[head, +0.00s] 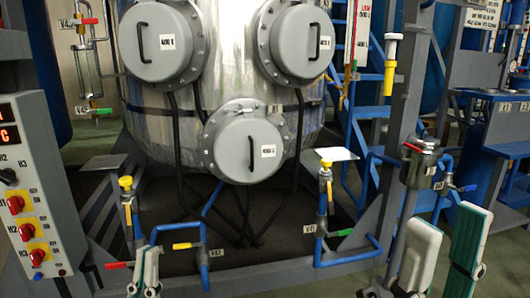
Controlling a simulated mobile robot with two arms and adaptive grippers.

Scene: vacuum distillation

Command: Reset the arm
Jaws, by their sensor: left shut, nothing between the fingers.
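My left gripper (145,271) shows at the bottom left in the head view, with pale green and white finger pads close together and nothing between them. It is in front of the lower pipes, near a red-handled valve (117,266). My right gripper (445,252) is at the bottom right, with its two green and white finger pads spread apart. No held object shows between them. It is in front of the frame and beside a blue pipe. Most of both arms is outside the view.
A steel tank (223,75) with round grey hatches stands behind. A control panel (30,195) with red knobs is at the left. Yellow-topped valves (126,184) (326,165) and blue pipes (348,262) rise near the grippers. A blue ladder (368,112) stands behind at the right.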

